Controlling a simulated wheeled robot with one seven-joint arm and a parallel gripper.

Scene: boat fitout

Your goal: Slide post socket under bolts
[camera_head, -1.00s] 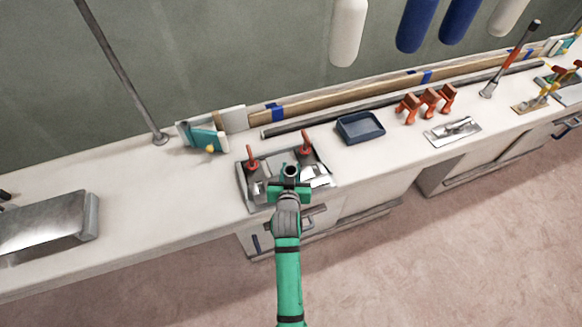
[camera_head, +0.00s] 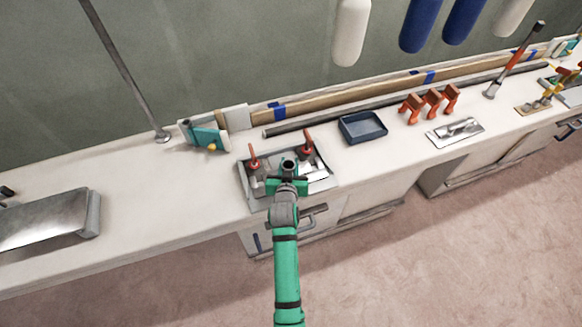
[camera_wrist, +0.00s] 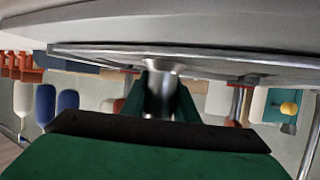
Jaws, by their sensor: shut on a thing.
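The post socket (camera_head: 289,164) is a short dark grey tube standing up at my gripper, over the metal plate. My gripper (camera_head: 288,181) is shut on it. In the wrist view my gripper's dark green fingers (camera_wrist: 162,98) close around the grey metal socket (camera_wrist: 163,68). The metal base plate (camera_head: 312,158) lies on the bench with a red-handled clamp on the left (camera_head: 253,157) and another on the right (camera_head: 308,143). The bolts are too small to make out, and my gripper hides the plate's front middle.
A blue tray (camera_head: 363,128) sits to the right, with orange clamps (camera_head: 430,101) and a trowel-like plate (camera_head: 455,132) beyond. A teal and white tool (camera_head: 207,138) stands behind left. A metal box (camera_head: 45,218) is at far left. Bench between is clear.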

